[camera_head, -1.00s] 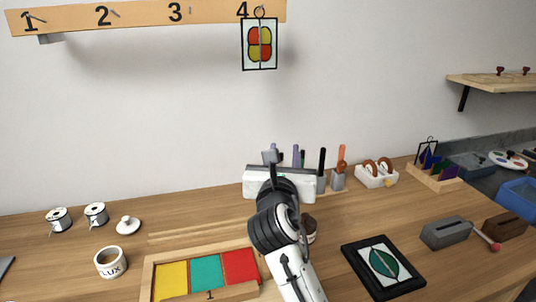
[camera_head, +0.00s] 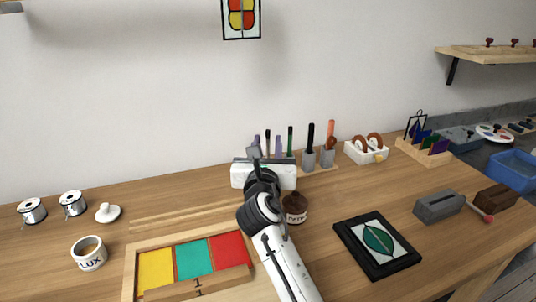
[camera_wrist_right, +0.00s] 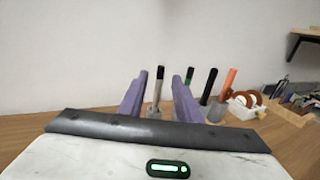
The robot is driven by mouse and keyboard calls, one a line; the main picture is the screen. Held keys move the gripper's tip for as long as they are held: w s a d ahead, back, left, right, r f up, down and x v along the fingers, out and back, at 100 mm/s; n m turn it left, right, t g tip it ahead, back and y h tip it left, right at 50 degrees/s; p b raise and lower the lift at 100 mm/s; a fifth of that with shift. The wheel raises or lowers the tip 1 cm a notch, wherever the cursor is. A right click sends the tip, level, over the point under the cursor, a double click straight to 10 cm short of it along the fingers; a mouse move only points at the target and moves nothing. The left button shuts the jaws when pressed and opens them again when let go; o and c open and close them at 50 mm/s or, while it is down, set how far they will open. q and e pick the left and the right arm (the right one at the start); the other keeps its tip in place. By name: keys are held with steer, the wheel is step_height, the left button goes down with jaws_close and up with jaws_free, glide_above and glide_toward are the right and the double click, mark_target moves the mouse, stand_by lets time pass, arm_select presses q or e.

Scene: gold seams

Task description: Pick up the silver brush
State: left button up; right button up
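The silver brush (camera_wrist_right: 158,88), with a pale shaft and a dark top end, stands upright between the two purple fingers of my right gripper (camera_wrist_right: 160,76) in the right wrist view. The fingers are apart, with a gap on each side of the brush. In the head view, my right gripper (camera_head: 268,142) is at the back of the bench, and the brush (camera_head: 267,141) shows as a thin dark-topped stick between its fingers. The gripper's white body hides the brush's lower part. My left gripper is not in view.
Close right of the gripper stand a green brush (camera_head: 290,140), a black-handled tool (camera_head: 311,134) and an orange-handled tool (camera_head: 330,131) in grey cups. A brown jar (camera_head: 295,209) sits beside my right arm. A glass tray (camera_head: 130,275) and a black-framed panel (camera_head: 346,240) lie nearer.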

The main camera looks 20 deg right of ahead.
mark_target(268, 137)
steer(key=x, duration=0.4)
steer(key=shift+w, duration=0.15)
jaws_close()
